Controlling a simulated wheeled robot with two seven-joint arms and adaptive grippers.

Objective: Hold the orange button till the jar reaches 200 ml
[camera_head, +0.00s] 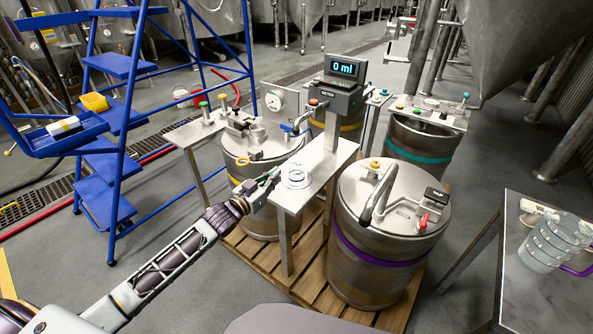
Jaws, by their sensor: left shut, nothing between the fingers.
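A grey meter box (338,96) stands on a post above the narrow metal stand, and its display (342,67) reads "0 ml". A small orange button (314,102) shows at the left side of the box. A clear jar (295,177) stands upright on the stand's near end and looks empty. My left gripper (270,180) is shut and empty, just left of the jar and below the button, well apart from the button. Whether its tips touch the stand's edge or the jar, I cannot tell. My right gripper is not in view.
Steel kegs stand on a wooden pallet (232,240) around the stand; the nearest, purple-banded keg (370,260) is at right. A blue ladder (120,130) stands at left. A side table (530,290) holds a clear measuring jug (550,245). Open floor lies at the lower left.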

